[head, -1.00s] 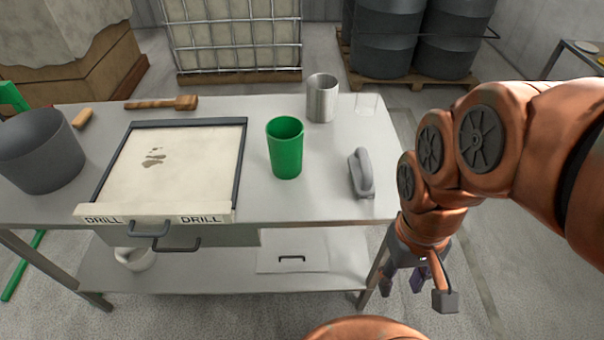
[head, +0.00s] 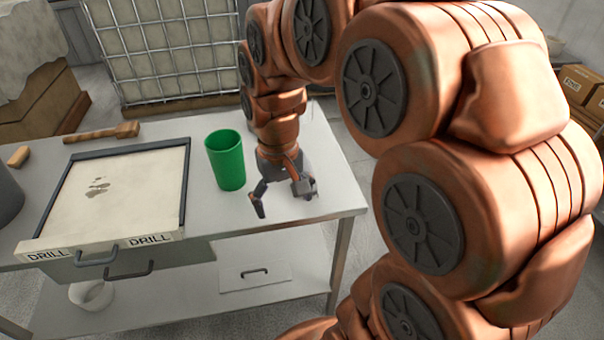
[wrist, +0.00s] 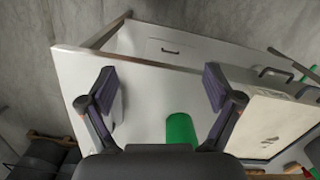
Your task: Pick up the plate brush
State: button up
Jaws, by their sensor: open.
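The plate brush, a grey block with a looped handle on top, is on the right part of the table. In the head view it is mostly hidden behind my gripper (head: 281,196). In the wrist view a pale part of the brush (wrist: 117,107) shows just beside and behind the left finger. My gripper is open and empty, pointing down above the table right of the green cup (head: 225,160). The gap between its fingers (wrist: 160,82) shows bare tabletop, with the cup (wrist: 180,129) lower down. I cannot tell whether a finger touches the brush.
The table (head: 335,187) also holds a framed drill panel (head: 125,188) and a wooden-handled tool (head: 100,133). A white bowl (head: 92,294) stands on the lower shelf. The cup is close to the gripper's left. The table's front right corner is clear.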

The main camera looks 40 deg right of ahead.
aim_at(307, 164)
jog(key=w+d+f+m, duration=0.1)
jog(key=w+d, duration=0.4)
jog(key=w+d+f+m, duration=0.1)
jog(key=w+d+f, duration=0.1)
jog(key=w+d, duration=0.3)
jog(key=w+d+f+t+b, duration=0.1)
jog(key=w+d, duration=0.4)
jog(key=shift+w+f+m, duration=0.1)
jog(key=shift+f+m, duration=0.25)
jog(key=shift+m, duration=0.05)
jog(key=shift+w+d+f, duration=0.1)
jog(key=shift+d+f, duration=0.1)
jog(key=shift+f, duration=0.25)
jog(key=shift+d+f+p, duration=0.15)
jog(key=shift+f+p, duration=1.2)
jog(key=shift+f, duration=2.1)
jog(key=c, duration=1.3)
